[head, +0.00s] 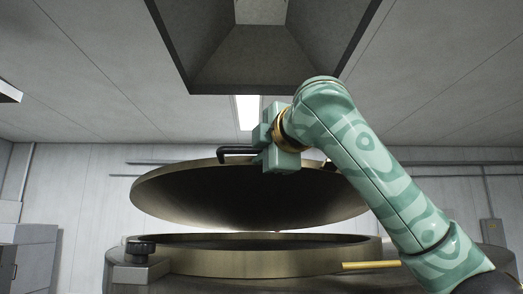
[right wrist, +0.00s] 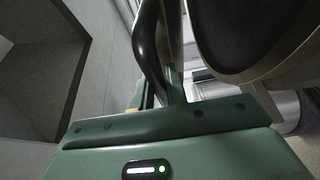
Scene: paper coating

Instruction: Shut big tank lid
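The big tank lid (head: 250,195) is a round brass-coloured disc with a dark underside, raised and tilted above the tank. The tank's brass rim (head: 270,261) stands below it, with a gap between them at the front. The lid's black bar handle (head: 236,151) sticks out at the top edge. My right gripper (head: 262,158) is at this handle. In the right wrist view the black handle (right wrist: 150,45) runs down between my green fingers, which appear closed on it. The lid's rim (right wrist: 235,75) shows to the right there. My left gripper is not in view.
A dark knob clamp (head: 140,249) sits at the tank's left, and a yellow bar (head: 371,265) juts out at the right of the rim. A grey hood (head: 255,70) hangs above the lid. Grey cabinets (head: 36,252) stand at the far left.

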